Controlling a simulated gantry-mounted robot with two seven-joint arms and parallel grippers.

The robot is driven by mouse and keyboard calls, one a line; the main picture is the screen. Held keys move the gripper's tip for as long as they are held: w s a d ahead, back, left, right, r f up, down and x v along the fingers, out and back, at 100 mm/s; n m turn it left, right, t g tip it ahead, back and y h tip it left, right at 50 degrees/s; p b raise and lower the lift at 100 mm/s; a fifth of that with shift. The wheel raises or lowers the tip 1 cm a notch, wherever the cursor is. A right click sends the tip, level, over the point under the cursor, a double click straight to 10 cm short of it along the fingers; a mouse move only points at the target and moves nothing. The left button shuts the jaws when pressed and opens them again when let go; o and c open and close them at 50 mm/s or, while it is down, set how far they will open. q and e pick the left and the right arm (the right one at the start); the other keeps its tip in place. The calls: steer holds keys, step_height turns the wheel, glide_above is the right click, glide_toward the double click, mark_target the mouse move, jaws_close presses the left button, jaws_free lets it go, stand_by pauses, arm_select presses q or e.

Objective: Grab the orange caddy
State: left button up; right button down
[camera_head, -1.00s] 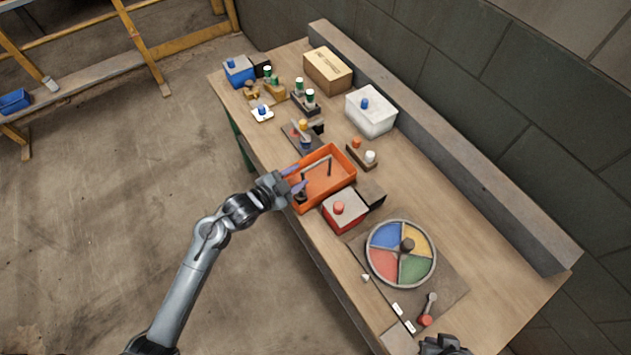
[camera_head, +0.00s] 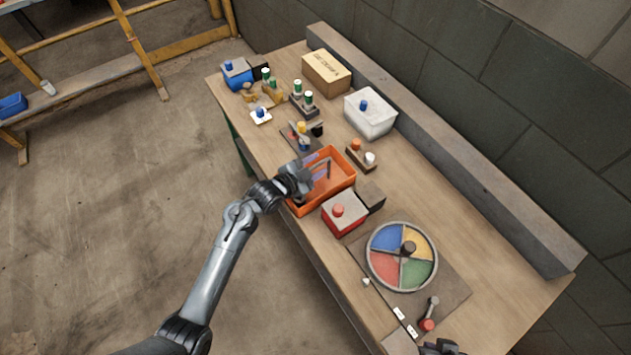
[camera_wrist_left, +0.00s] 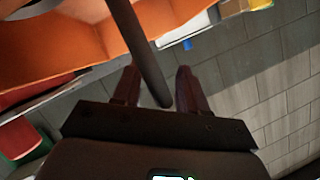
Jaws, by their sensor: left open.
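The orange caddy (camera_head: 340,188) is an open tray with a dark bar handle (camera_head: 328,170), standing on the table near its front edge. My left gripper (camera_head: 311,172) is over the caddy's left part, by the handle. In the left wrist view, its two fingers (camera_wrist_left: 157,88) are apart, with the dark handle bar (camera_wrist_left: 146,55) running between them. The orange caddy wall (camera_wrist_left: 170,18) shows behind the bar. I cannot tell whether the fingers touch the bar. Part of my right gripper (camera_head: 440,347) shows at the bottom edge; its fingers are not clear.
A red box with a red knob (camera_head: 340,212) stands close to the caddy's near right side. A colored wheel (camera_head: 402,256) lies farther right. A peg block (camera_head: 362,156), a white box (camera_head: 370,112) and a tool holder (camera_head: 303,137) are around the far side.

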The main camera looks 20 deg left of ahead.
arm_select(q)
jaws_close()
steer(key=shift+r, duration=0.1)
stand_by(1.2)
